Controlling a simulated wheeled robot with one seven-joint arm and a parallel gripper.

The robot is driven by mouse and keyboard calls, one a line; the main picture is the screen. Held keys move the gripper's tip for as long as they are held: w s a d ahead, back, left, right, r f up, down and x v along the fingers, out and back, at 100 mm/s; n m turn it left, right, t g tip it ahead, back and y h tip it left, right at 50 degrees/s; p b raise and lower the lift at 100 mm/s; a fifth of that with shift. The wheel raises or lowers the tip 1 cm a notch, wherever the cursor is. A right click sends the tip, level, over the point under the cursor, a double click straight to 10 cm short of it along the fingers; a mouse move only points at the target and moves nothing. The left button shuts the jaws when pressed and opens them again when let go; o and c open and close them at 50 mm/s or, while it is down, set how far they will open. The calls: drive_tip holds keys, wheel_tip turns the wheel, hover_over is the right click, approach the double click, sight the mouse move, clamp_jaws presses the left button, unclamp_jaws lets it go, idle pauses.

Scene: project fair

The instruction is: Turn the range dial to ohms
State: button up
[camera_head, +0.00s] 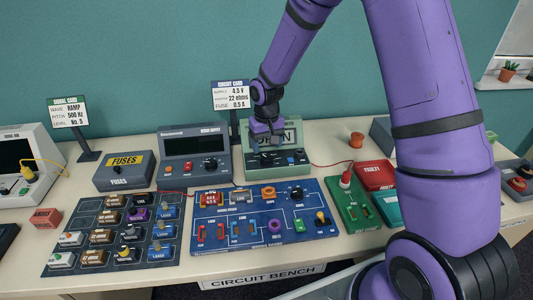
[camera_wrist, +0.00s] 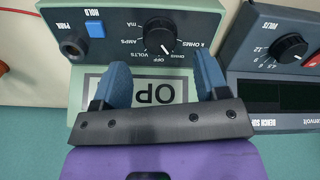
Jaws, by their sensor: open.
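The multimeter is a green box (camera_head: 293,170) at the back of the bench. Its display (camera_wrist: 178,88) shows "OP" between my fingers in the wrist view; in the head view my gripper covers part of its "OPEN" reading. The black range dial (camera_wrist: 157,34) has a white pointer line aimed near the OFF and OHMS labels; I cannot tell exactly which. Labels for K OHMS, VOLTS, AMPS and mA also ring it. My gripper (camera_wrist: 162,62) is open and empty, its blue fingers apart over the display, with the dial beyond the fingertips. Contact is not visible.
The grey bench supply (camera_head: 195,147) stands close beside the meter. A blue circuit board (camera_head: 265,238) lies in front, and a red lead runs right to a green board (camera_head: 342,208).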

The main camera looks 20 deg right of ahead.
sight(267, 157)
wheel_tip(267, 157, up, 6)
drive_tip(key=shift+f, duration=0.1)
idle(0.5)
